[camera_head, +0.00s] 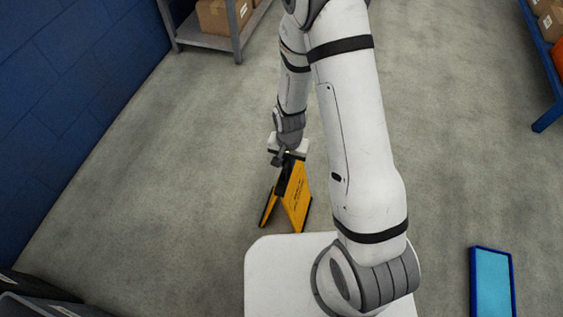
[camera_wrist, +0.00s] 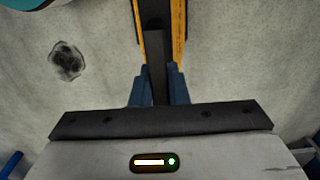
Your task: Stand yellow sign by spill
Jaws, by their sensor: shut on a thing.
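The yellow sign (camera_head: 297,196) is an A-shaped folding board with its legs apart, in front of my white base. My gripper (camera_head: 284,160) is shut on its top edge from above. I cannot tell whether the sign's feet touch the floor. In the wrist view my gripper's blue-grey fingers (camera_wrist: 155,88) close on the dark top of the sign, and its yellow panels (camera_wrist: 178,32) run away to the upper edge. A dark, roundish patch on the floor, apparently the spill (camera_wrist: 67,61), lies left of the sign in the wrist view. I do not see it in the head view.
A grey shelf with cardboard boxes (camera_head: 222,16) stands at the back left, along a blue wall (camera_head: 70,90). A blue-framed rack (camera_head: 549,117) is at the right. A blue tray-like object (camera_head: 492,283) lies lower right.

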